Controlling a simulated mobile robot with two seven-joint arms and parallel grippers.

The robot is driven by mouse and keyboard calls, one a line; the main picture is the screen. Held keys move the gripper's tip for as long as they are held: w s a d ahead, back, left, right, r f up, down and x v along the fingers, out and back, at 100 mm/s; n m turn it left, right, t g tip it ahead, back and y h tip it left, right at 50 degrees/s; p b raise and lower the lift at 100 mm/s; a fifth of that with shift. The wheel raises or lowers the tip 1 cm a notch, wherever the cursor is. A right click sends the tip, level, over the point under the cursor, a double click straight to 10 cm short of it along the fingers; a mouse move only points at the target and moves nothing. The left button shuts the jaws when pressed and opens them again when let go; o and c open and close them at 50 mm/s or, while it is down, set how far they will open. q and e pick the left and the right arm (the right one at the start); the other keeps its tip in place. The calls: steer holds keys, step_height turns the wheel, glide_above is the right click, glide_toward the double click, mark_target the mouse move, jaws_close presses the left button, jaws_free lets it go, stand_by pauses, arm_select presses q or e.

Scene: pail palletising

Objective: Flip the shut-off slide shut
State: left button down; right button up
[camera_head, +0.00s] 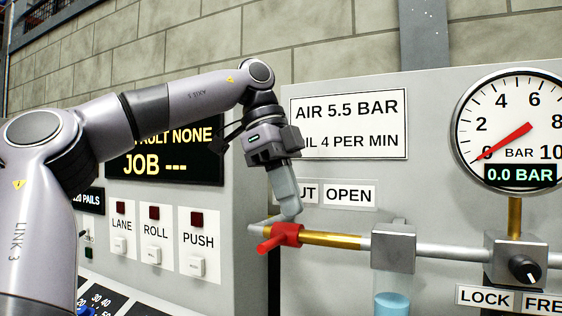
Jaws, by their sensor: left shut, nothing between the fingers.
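The red shut-off slide (286,234) sits on the left end of the brass-coloured pipe (335,240), with a red stub pointing down and left. The "OPEN" label (349,195) is above and to the right of it. The label to its left (309,194) is partly hidden behind my finger, and only "UT" shows. My left gripper (291,212) is shut and empty, pointing down, its fingertips just above the red slide; I cannot tell whether they touch it. My right gripper is not in view.
The gauge (510,130) reads 0.0 BAR. A grey block with a blue bowl (392,304) and a block with a black knob (525,268) stand right along the pipe. The control panel (232,210) with LANE, ROLL and PUSH buttons is close on the left.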

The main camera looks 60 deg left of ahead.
arm_select(q)
steer(key=shift+v, duration=2.85)
steer(key=shift+d, duration=0.1)
